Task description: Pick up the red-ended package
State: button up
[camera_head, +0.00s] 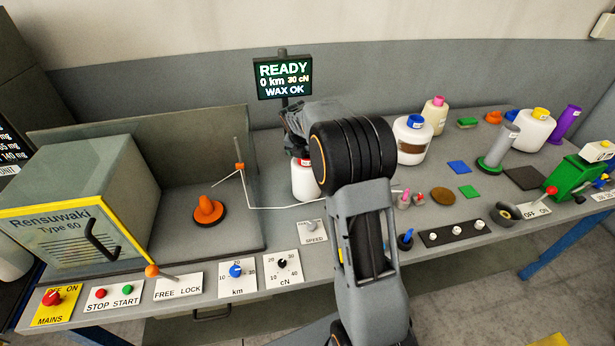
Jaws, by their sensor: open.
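The red-ended package (305,182) is a white, bottle-shaped yarn package with a bit of red near its top. It stands upright on the grey bench, right of the thin bent wire guide. My arm's thick black joint covers part of its right side. My gripper (297,131) is at or just above the top of this package, beyond the joint. The fingers are dark and mostly hidden. The gripper is open, and I cannot tell whether it touches the package.
A blue-ended package (405,151), a pink-ended package (434,119) and a yellow-ended package (525,133) stand to the right. An orange cone holder (208,210) and wire guide (243,180) are left. A READY display (284,77) stands behind. Switch plates line the front edge.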

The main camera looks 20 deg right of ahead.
jog(key=shift+w+d+f, duration=0.1)
jog(key=shift+w+f, duration=0.05)
jog(key=shift+f, duration=0.25)
jog(key=shift+c, duration=0.4)
jog(key=shift+r, duration=0.1)
jog(key=c, duration=1.5)
